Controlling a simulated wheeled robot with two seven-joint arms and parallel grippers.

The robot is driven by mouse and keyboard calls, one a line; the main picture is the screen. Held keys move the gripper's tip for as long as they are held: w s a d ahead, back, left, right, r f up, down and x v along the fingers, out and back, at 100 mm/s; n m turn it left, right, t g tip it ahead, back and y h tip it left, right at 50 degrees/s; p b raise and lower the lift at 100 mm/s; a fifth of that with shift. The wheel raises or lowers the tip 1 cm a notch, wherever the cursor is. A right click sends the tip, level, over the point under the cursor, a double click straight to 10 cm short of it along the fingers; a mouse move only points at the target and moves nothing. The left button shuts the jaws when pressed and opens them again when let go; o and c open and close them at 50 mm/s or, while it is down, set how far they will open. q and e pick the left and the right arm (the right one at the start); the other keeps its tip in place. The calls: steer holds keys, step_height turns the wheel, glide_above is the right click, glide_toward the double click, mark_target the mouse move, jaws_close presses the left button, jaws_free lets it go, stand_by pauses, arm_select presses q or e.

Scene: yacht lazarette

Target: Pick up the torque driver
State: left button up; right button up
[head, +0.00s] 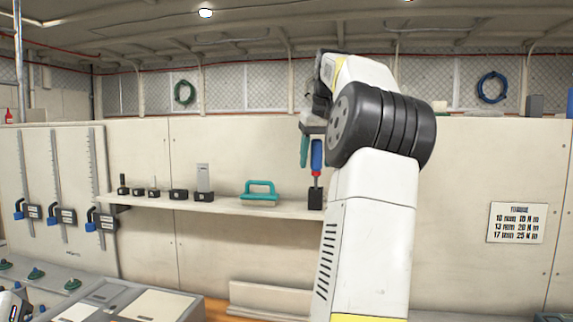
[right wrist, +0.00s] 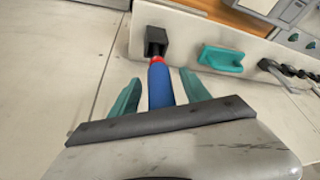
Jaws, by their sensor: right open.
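The torque driver (head: 317,156) has a blue handle with a red collar and stands upright in a black block (head: 315,198) at the right end of the shelf. It also shows in the right wrist view (right wrist: 160,86), with its tip end toward the block. My right gripper (head: 310,150) is open, its teal fingers (right wrist: 162,88) on either side of the blue handle with gaps visible. The palm hides the handle's near end in the right wrist view. My left gripper is not clearly seen.
The shelf (head: 225,205) also carries a teal-handled tool (head: 259,192) and several small black blocks (head: 179,195) to the left. Clamps (head: 62,215) hang on the left panel. A torque sign (head: 517,223) is on the right wall. The wall behind is flat.

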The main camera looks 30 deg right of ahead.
steer(key=shift+f, duration=0.2)
jaws_close()
steer(key=shift+w+r, duration=0.1)
steer(key=shift+r, duration=0.05)
